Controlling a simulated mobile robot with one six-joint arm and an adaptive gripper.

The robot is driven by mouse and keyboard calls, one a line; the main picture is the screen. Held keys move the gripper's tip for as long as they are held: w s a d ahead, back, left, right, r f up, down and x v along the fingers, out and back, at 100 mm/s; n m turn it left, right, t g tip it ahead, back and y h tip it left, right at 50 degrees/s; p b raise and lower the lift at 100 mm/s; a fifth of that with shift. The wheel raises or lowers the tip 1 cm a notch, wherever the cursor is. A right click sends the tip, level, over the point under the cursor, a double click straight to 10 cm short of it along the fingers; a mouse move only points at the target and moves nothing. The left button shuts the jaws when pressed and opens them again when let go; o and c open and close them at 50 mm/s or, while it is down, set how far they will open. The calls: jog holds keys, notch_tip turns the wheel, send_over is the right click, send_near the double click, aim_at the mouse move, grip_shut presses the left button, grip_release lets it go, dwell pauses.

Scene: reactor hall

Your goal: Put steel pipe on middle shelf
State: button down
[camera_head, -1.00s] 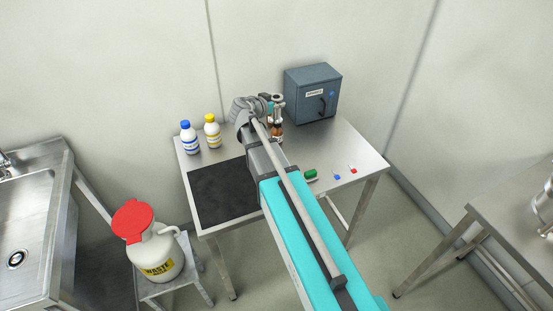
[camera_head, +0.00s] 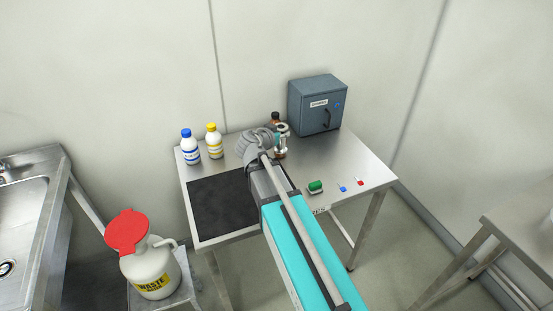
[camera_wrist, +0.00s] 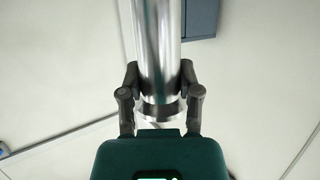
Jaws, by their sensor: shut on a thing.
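The steel pipe (camera_wrist: 159,45) is a shiny metal cylinder with a wider rim at its near end. In the wrist view my gripper (camera_wrist: 160,85) is shut on it, one dark finger on each side. No shelf unit shows in either view.
The steel table (camera_head: 325,160) bears a blue-capped bottle (camera_head: 190,148), a yellow-capped bottle (camera_head: 214,142), a brown bottle (camera_head: 275,118), the cabinet (camera_head: 318,103), a green item (camera_head: 315,187) and a black mat (camera_head: 220,203). A waste jug (camera_head: 150,268) stands lower left. Another table (camera_head: 520,230) is at right.

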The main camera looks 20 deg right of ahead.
jog(key=w+a+f+b, duration=0.3)
jog(key=w+f+b, duration=0.6)
jog(key=w, duration=0.3)
jog(key=shift+w+a, duration=0.2)
jog(key=shift+w, duration=0.15)
jog(key=shift+w+a+f+b, duration=0.1)
jog(key=shift+w+f+b, duration=0.1)
jog(key=shift+f+b, duration=0.35)
jog(key=shift+w+a+f+b, duration=0.1)
jog(key=shift+w+f+b, duration=0.1)
jog(key=shift+f+b, duration=0.35)
jog(key=shift+d+f+b, duration=0.1)
jog(key=shift+f+b, duration=0.8)
jog(key=shift+f, duration=0.15)
